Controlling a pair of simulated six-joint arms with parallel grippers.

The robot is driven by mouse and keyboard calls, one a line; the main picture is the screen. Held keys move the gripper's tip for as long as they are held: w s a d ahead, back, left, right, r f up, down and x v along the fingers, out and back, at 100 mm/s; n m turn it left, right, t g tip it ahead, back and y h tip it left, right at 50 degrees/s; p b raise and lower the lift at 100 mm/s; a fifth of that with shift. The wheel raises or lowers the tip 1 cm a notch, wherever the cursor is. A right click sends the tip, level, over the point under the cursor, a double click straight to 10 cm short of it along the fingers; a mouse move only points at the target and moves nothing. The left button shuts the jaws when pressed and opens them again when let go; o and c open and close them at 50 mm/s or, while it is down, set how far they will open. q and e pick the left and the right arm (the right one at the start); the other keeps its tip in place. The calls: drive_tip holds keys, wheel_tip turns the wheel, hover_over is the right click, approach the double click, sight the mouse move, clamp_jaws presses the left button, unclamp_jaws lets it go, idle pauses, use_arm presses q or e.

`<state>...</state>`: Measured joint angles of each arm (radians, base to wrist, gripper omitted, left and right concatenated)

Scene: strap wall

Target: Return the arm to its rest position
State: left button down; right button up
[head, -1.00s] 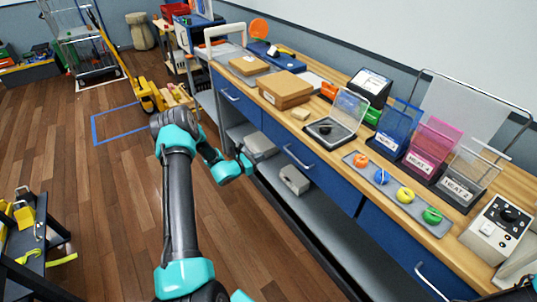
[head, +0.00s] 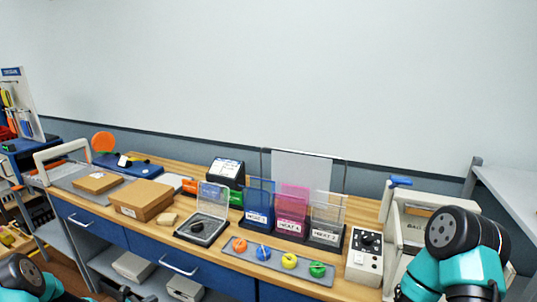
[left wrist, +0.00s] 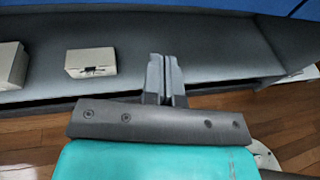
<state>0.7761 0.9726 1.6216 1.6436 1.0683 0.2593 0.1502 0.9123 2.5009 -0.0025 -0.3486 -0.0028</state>
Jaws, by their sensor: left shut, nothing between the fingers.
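My left gripper (left wrist: 165,80) shows in the left wrist view with its two grey fingers together and nothing between them. It is in front of the grey lower shelf (left wrist: 210,55) under the workbench, above the wood floor. In the head view my left arm (head: 25,277) shows only at the bottom left corner, mostly cut off by the frame edge. My right arm (head: 455,250), teal and black, stands at the bottom right; its gripper is out of view.
Pale boxes (left wrist: 90,62) stand on the lower shelf.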

use_arm(q)
drive_tip(key=s+d+f+m+g+h, duration=0.1)
drive_tip(key=s+d+f+m+g, duration=0.1)
drive_tip(key=s+d+m+g, duration=0.3)
drive_tip(key=s+d+f+m+g+h, duration=0.1)
drive_tip(key=s+d+f+g, duration=0.2)
drive_tip(key=d, duration=0.4)
drive_tip(key=s+d+f+m+g+y, duration=0.1)
drive_tip(key=s+d+m+g+y, duration=0.2)
drive_tip(key=s+m, duration=0.4)
drive_tip(key=s+d+f+m+g+y, duration=0.1)
drive_tip(key=s+d+m+g+y, duration=0.2)
drive_tip(key=s+m, duration=0.35)
drive_tip(key=s+d+r+m+t, duration=0.1)
drive_tip(key=d+r+m, duration=0.1)
drive_tip(key=d+m, duration=0.3)
drive_tip(key=m, duration=0.3)
drive_tip(key=shift+s+d+r+t, duration=0.15)
drive_tip(key=shift+d+r+t, duration=0.15)
drive_tip(key=shift+r, duration=0.05)
